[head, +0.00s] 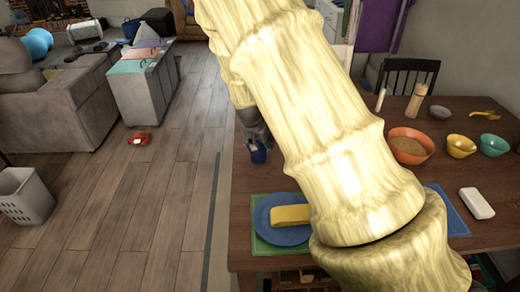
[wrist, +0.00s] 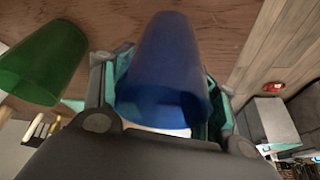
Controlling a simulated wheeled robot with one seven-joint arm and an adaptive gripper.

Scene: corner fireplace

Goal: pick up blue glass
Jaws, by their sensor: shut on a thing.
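The blue glass (wrist: 165,62) fills the middle of the wrist view, between the two fingers of my gripper (wrist: 162,95). My gripper is shut on its sides. In the head view the blue glass (head: 258,156) shows small below my gripper (head: 256,143), near the left edge of the wooden table (head: 240,215). I cannot tell whether its base touches the table. My own arm hides much of the table's middle in the head view.
A green glass (wrist: 40,65) is close to the left of my gripper in the wrist view. A blue plate (head: 268,228) with a yellow block (head: 290,215), an orange bowl (head: 408,147) and a white block (head: 477,203) are on the table. Open floor (head: 150,190) lies left.

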